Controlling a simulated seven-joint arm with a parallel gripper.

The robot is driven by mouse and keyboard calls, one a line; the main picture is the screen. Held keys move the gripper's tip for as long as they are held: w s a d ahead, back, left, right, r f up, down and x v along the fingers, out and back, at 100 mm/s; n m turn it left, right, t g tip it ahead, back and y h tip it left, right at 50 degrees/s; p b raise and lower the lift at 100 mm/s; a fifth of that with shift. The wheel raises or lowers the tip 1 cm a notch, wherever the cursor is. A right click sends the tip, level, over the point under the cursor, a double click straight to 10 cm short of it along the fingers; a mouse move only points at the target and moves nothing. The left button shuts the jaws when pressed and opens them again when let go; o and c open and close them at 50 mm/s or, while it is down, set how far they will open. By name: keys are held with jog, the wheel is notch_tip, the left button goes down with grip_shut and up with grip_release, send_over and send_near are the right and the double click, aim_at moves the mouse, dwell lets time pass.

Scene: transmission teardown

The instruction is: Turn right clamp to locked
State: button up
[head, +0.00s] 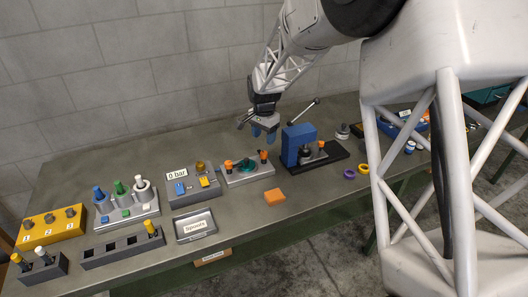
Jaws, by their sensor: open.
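A grey fixture (258,176) stands near the middle of the bench with a dark teal part (247,166) at its centre. An orange-topped clamp stands on each side of that part: the left clamp (228,164) and the right clamp (263,155). I cannot tell from this view whether the fingers touch the clamp, or how the clamp is turned.
A blue press (298,143) with a long lever (303,112) stands close to the right of the fixture. A grey box with a "0 bar" display (178,174) stands to its left. An orange block (275,197) lies in front. The bench front around that block is mostly clear.

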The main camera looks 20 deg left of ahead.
aim_at(264, 152)
jog(key=shift+f, duration=3.65)
jog(key=c, duration=0.9)
